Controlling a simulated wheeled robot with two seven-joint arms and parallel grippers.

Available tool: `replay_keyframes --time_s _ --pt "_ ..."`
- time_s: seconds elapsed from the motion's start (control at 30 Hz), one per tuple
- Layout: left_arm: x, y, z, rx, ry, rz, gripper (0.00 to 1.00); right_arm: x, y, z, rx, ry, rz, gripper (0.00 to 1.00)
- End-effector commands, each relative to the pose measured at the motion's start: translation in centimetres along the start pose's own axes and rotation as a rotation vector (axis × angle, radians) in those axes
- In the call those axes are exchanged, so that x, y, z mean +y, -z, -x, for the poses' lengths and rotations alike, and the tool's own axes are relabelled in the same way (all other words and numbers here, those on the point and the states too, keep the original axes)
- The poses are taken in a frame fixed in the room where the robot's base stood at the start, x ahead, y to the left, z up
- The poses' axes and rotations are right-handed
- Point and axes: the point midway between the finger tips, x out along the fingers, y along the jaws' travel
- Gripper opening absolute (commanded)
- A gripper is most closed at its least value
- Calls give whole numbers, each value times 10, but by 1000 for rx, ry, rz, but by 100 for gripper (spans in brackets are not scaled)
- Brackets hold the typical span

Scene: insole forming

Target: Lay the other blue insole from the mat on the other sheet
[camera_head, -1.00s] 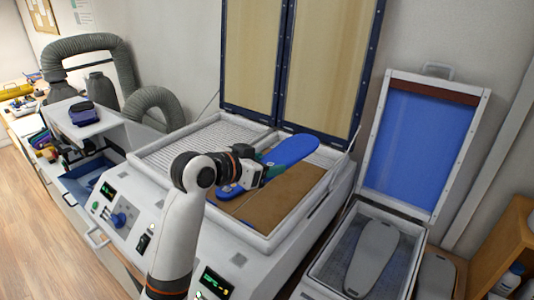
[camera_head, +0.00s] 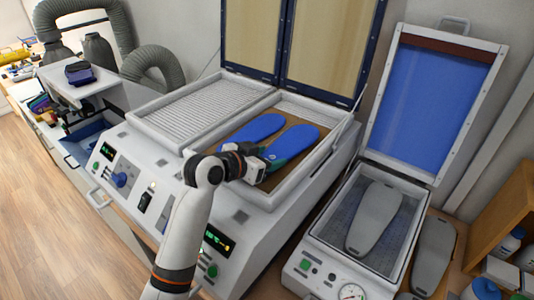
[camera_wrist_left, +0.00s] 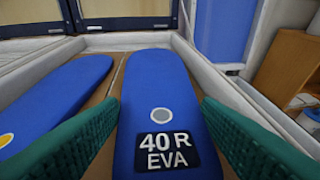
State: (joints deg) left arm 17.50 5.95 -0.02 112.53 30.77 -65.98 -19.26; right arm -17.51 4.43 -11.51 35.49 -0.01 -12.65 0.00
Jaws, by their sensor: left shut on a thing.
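My left gripper (camera_head: 274,162) is shut on the blue insole marked 40 R EVA (camera_head: 295,139). In the left wrist view, its green fingers flank this insole (camera_wrist_left: 160,95) at the near end. The insole is over the brown sheet at the right side of the machine's right bed; whether it rests on the sheet or is just above it, I cannot tell. The other blue insole (camera_head: 256,130) lies beside it to the left, roughly parallel. Brown sheet (camera_wrist_left: 113,78) shows between the two in the wrist view. My right gripper is not in view.
The machine's left bed (camera_head: 195,112) is empty, with a ribbed surface. Its framed lid (camera_head: 325,45) stands open behind.

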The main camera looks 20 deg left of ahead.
Motion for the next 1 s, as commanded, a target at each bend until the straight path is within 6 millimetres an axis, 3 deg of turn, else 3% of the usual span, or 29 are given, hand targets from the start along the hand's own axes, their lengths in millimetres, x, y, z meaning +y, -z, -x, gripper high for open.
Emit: replay_keyframes --time_s 1.0 --pt "0 9 -4 1 1 0 36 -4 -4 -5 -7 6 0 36"
